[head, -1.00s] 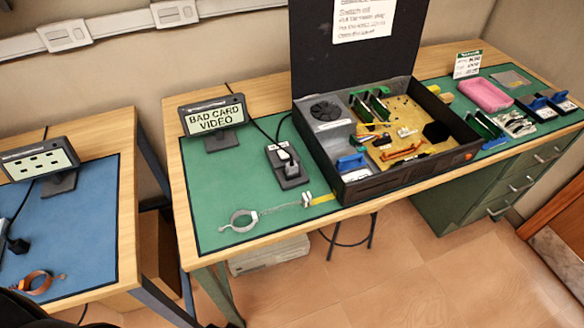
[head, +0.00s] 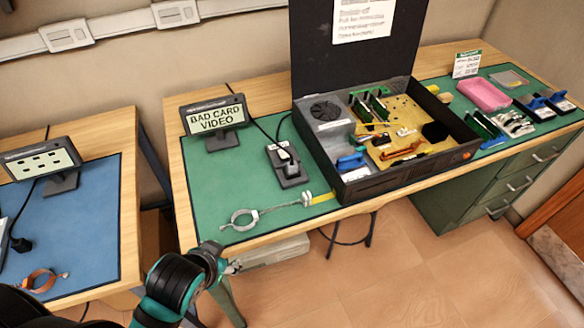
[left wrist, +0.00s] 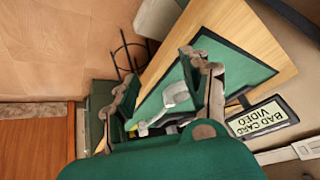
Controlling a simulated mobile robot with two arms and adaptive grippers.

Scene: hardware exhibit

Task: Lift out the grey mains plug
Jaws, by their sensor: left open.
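A grey mains plug (head: 284,153) sits in a black socket block (head: 294,181) on the green mat, left of the open computer case. A black cable runs from it toward the back. My left gripper (head: 231,266) comes in from the bottom left, low in front of the green-mat table's front edge and well apart from the plug. In the left wrist view my left gripper (left wrist: 158,68) has its fingers spread with nothing held between them. The plug is not clearly visible in that view. My right gripper is not in view.
A wrist strap with a grey ring (head: 243,219) lies near the mat's front edge. A "BAD CARD VIDEO" display (head: 215,118) stands behind left. The open computer case (head: 392,178) stands right of the socket block. The mat's left part is mostly bare.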

